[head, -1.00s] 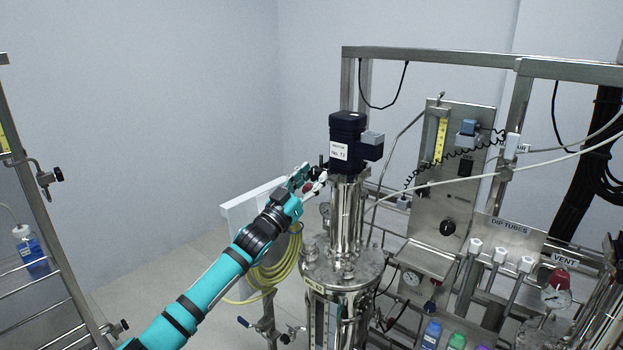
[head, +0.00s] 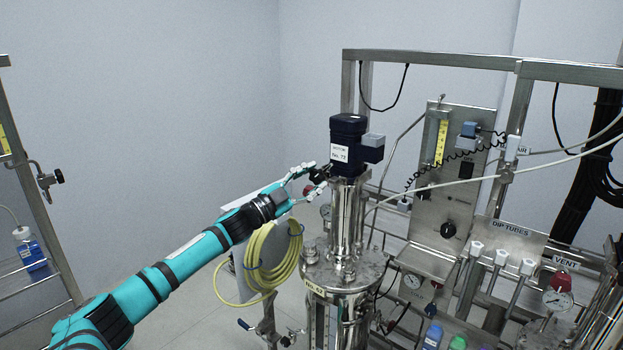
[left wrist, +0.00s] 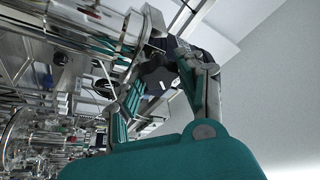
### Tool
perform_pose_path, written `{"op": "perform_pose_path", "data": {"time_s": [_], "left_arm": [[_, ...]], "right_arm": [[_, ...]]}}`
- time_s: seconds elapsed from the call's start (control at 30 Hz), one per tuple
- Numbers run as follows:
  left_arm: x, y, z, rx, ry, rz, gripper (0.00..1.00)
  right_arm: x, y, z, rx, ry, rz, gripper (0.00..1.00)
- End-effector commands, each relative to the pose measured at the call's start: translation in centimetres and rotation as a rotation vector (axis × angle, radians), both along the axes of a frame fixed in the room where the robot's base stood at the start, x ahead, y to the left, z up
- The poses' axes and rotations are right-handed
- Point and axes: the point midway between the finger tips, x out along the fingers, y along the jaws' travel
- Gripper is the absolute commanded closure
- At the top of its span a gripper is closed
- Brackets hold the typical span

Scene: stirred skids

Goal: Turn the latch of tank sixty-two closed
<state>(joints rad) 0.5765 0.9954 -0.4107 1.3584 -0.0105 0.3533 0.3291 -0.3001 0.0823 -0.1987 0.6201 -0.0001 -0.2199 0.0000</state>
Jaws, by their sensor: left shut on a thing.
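The tank (head: 341,272) is a shiny steel vessel right of centre in the head view, with a yellow label on its lid rim that seems to read No. 62. A steel column rises from it to a dark motor (head: 348,135) with a white number label. My left gripper (head: 319,181) reaches in from the left beside the column, just below the motor. It is shut on a small black knob (left wrist: 155,76), seen between the fingers in the left wrist view. The fingers partly hide the knob, and I cannot tell how far it is turned. My right gripper is not in view.
A yellow coiled hose (head: 262,262) hangs below my left forearm, against a pale panel. A steel control panel (head: 450,190) and dip tubes (head: 500,258) stand to the right. A steel rack (head: 45,230) stands at far left. Open floor lies between.

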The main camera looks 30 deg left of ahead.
Motion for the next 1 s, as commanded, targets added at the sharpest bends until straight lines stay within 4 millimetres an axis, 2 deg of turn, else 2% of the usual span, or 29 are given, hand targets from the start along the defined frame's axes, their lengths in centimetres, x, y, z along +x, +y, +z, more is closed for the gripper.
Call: {"op": "perform_pose_path", "data": {"time_s": [0.6,1.0], "left_arm": [[0.0,0.1,0.5,0.566,-0.044,-0.001,0.94],[0.0,0.0,0.3,0.781,-0.061,-0.002,0.94]], "right_arm": [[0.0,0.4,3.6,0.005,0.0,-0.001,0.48],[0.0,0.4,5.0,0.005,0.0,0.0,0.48]]}}
